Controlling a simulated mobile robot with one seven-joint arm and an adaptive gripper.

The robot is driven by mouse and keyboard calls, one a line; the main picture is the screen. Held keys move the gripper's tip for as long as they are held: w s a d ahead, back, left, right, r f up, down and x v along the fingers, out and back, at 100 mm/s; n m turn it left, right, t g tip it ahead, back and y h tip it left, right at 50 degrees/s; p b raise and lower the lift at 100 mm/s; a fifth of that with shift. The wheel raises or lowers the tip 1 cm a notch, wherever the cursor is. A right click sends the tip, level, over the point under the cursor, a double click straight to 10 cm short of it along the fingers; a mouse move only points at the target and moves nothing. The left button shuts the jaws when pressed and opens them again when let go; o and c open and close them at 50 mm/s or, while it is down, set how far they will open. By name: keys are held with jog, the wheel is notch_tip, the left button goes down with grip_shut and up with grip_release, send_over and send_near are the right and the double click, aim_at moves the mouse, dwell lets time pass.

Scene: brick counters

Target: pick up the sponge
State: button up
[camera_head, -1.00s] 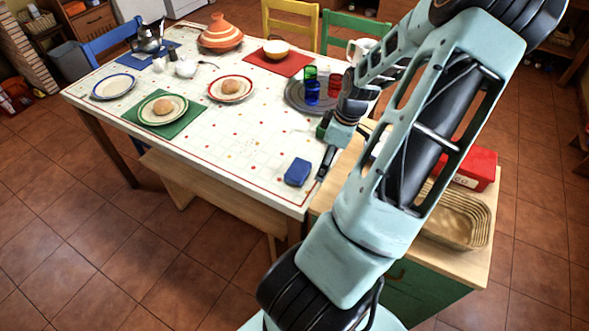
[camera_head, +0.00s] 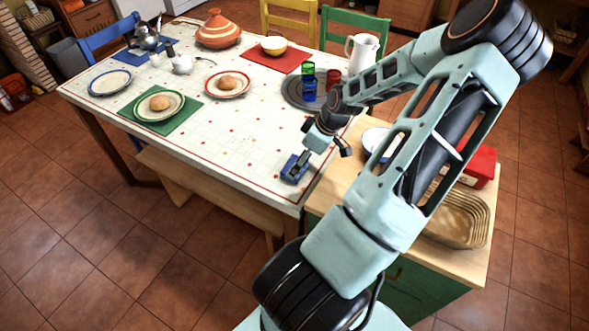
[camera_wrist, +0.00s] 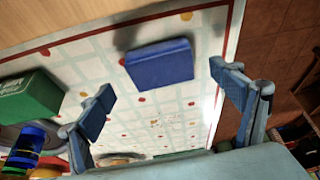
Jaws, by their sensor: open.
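The blue sponge (camera_head: 293,168) lies on the tablecloth near the table's front right corner in the head view, partly covered by a finger of my gripper (camera_head: 322,158). In the wrist view the sponge (camera_wrist: 160,64) is a plain blue block lying flat. There my gripper (camera_wrist: 168,102) is open and empty, with one finger to the left of the sponge and one to the right. The sponge sits ahead of the fingertips, roughly between their lines, and neither finger appears to touch it.
A green box (camera_wrist: 28,98) lies left of the sponge in the wrist view. Blue and green glasses (camera_head: 309,88) stand on a grey tray (camera_head: 290,95) behind my gripper. A wooden counter with a basket (camera_head: 458,222) and red box (camera_head: 480,165) is at right.

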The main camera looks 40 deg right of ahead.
jog(key=x, duration=0.3)
jog(key=shift+w+a+f, duration=0.15)
jog(key=shift+f, duration=0.15)
jog(key=c, duration=1)
jog(key=shift+r, duration=0.15)
jog(key=shift+r, duration=0.6)
jog(key=shift+s+a+r+p, duration=0.6)
jog(key=shift+s+a+r, duration=0.3)
jog(key=shift+s+r, duration=1.15)
jog(key=shift+s+a+r+p, duration=0.55)
jog(key=shift+s+a+r, duration=0.35)
jog(key=shift+s+r, duration=1.15)
jog(key=shift+s+a+r+p, duration=0.6)
jog(key=shift+s+a+r, duration=0.25)
jog(key=shift+s+r, duration=1.2)
